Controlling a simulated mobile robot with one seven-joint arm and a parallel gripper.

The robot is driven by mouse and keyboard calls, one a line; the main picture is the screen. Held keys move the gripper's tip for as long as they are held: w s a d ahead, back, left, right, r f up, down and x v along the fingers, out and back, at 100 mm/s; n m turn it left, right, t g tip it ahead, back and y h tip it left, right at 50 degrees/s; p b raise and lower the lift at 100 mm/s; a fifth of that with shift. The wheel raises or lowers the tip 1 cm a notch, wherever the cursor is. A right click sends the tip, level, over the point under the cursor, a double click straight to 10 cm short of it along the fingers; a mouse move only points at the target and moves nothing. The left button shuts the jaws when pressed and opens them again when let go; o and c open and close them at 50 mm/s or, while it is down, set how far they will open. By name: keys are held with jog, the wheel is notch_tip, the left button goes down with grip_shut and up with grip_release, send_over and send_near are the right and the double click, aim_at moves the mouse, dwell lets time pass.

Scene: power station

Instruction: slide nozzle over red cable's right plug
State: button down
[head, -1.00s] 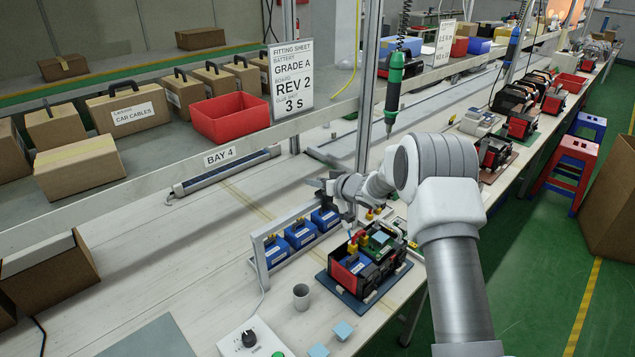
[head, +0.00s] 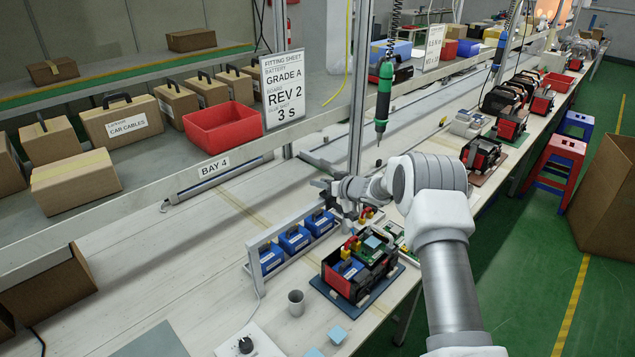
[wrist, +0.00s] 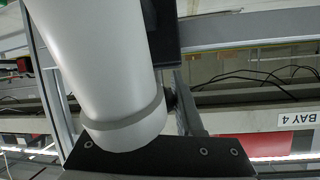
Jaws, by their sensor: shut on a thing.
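My gripper (head: 346,208) hangs over the back edge of the near red-and-black unit (head: 340,281), beside the blue-box rack. It is shut; its fingertips and grip are too small to make out from the head. In the wrist view a large white tube with a grey band (wrist: 105,75), which looks like the nozzle, fills the left side above a black plate with screws (wrist: 150,158). A short red cable with yellow plugs (head: 350,245) stands on the near unit, in front of and below the gripper, apart from it. I cannot separate its right plug clearly.
A grey rack (head: 254,262) with blue boxes stands left of the unit. A grey cup (head: 296,303) and a control box (head: 246,345) are nearer. A green-and-black driver (head: 383,90) hangs behind the arm. The bench to the left is mostly clear.

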jog(key=c, duration=0.6)
grip_release()
jog(key=shift+o, duration=0.2)
jog(key=shift+s, duration=0.1)
jog(key=b+v, duration=0.1)
jog(key=v, duration=1.6)
jog(key=shift+r, duration=0.15)
jog(key=shift+r, duration=0.1)
